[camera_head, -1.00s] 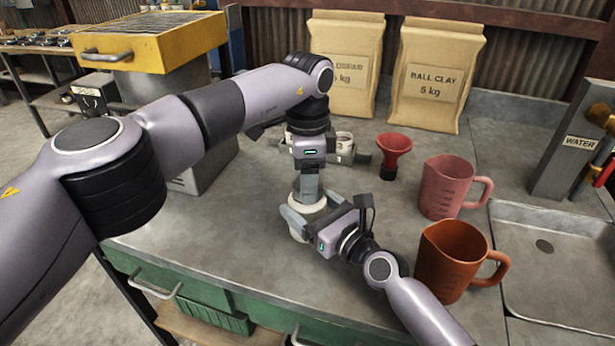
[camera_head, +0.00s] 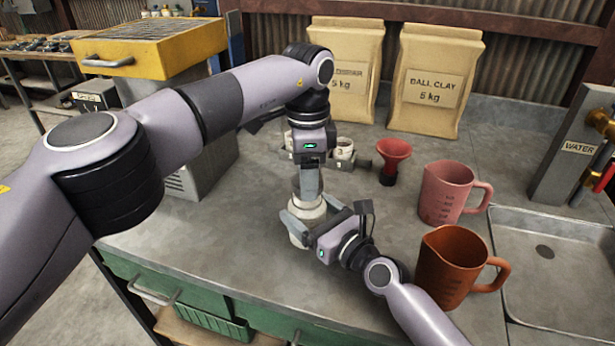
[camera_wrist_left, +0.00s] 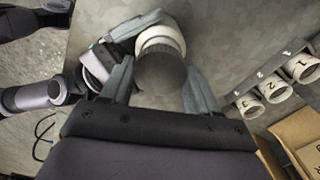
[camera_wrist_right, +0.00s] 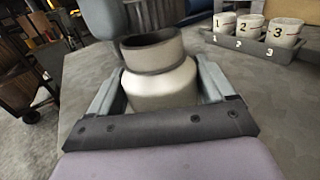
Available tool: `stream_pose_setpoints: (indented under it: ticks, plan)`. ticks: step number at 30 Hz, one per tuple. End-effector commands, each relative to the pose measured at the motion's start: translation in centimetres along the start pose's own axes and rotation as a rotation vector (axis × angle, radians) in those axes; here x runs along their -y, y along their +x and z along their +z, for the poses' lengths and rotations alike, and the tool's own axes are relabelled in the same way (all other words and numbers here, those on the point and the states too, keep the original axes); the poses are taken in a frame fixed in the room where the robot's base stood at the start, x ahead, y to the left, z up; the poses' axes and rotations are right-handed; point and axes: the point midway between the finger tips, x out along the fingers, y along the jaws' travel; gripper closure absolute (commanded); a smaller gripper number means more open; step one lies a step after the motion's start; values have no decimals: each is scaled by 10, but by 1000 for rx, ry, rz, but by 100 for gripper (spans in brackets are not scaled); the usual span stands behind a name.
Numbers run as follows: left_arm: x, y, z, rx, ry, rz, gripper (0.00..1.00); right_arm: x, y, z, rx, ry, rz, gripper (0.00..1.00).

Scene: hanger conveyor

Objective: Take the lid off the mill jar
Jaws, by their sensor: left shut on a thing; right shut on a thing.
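The mill jar (camera_head: 300,228) is a pale, round-shouldered jar on the grey bench. In the right wrist view the jar (camera_wrist_right: 160,85) stands upright, with a grey neck and a dark open mouth. My right gripper (camera_head: 301,226) is shut around the jar's body. My left gripper (camera_head: 308,194) is above the jar, pointing down and shut on the dark, ridged lid (camera_wrist_left: 160,78). In the head view the lid is mostly hidden.
A numbered rack of white cups (camera_wrist_right: 250,42) stands behind the jar. A red funnel (camera_head: 393,158), a pink jug (camera_head: 443,195) and an orange jug (camera_head: 448,268) stand to the right, before the sink (camera_head: 560,255). Two clay bags stand behind.

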Motion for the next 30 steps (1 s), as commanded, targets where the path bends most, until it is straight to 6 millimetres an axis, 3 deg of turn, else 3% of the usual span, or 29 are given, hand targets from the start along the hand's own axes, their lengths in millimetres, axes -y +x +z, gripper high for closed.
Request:
stream_pose_setpoints:
  ticks: [10,19,26,27,28,30]
  plan:
    - [0,-3,0,0,0,-1,76,0,0,0,1,-1,-1,100]
    - [0,-37,0,0,-1,-3,76,0,0,0,1,-1,0,100]
    - [0,-40,0,1,0,0,76,0,0,0,1,0,0,100]
    - [0,-40,0,1,0,0,76,0,0,0,1,0,0,15]
    - [0,-40,0,1,0,0,76,0,0,0,1,0,0,5]
    - [0,-40,0,0,0,0,76,0,0,0,1,0,0,0]
